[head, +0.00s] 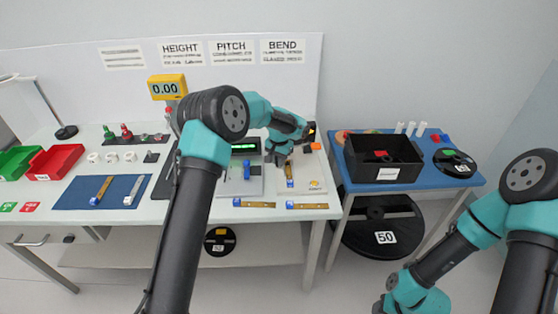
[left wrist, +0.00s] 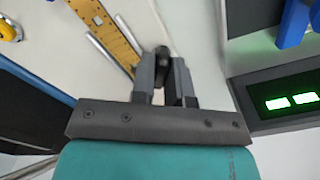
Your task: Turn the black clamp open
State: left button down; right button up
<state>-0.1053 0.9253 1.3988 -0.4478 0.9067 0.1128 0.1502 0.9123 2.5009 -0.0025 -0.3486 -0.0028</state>
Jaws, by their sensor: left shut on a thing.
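The black clamp (left wrist: 162,57) shows in the left wrist view as a small dark rounded part between my fingertips. My left gripper (left wrist: 164,75) is shut on it, and the fingers hide most of it. Beside it in that view lies a brass-coloured ruler-like strip (left wrist: 108,35) with holes. In the head view my left gripper (head: 284,160) reaches down over the white station board (head: 314,184), and the clamp is too small and covered to make out. My right arm comes in at the right edge, and its gripper is out of view.
A station with a blue part (head: 247,170) and a green display (left wrist: 292,102) stands beside the gripper. Brass strips (head: 255,204) lie along the table's front edge. A black bin (head: 384,158) stands on the blue side table (head: 450,180). A blue mat (head: 75,197) lies left.

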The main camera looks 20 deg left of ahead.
pick_arm(q)
jog(key=n, duration=0.6)
jog(key=shift+n, duration=0.3)
dwell(0.4)
jog(key=c, duration=1.1)
grip_release()
notch_tip(320, 180, up, 18)
jog(key=shift+f, duration=0.25)
